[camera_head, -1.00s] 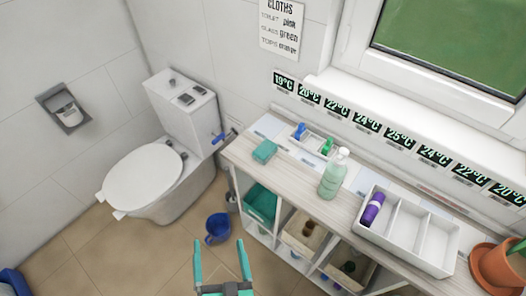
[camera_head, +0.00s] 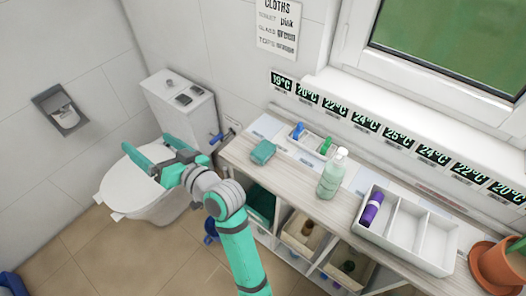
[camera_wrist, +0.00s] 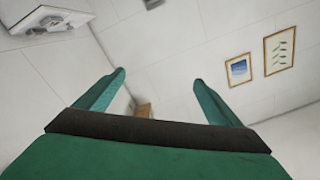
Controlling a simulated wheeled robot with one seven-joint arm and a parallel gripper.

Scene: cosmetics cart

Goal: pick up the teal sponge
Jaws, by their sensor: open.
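The teal sponge (camera_head: 263,152) lies on the left end of the wooden counter top (camera_head: 290,185) in the head view. My gripper (camera_head: 141,154) is open and empty, over the toilet, left of the sponge and well apart from it. In the wrist view my gripper (camera_wrist: 160,85) shows its two teal fingers spread, with nothing between them. The wrist view looks at walls and does not show the sponge.
A soap bottle (camera_head: 332,174) stands right of the sponge. A small white caddy (camera_head: 313,149) with blue and green items sits behind it. A divided white tray (camera_head: 436,245) holds a purple bottle (camera_head: 372,208). A terracotta pot (camera_head: 497,268) is far right. The toilet (camera_head: 140,205) stands left.

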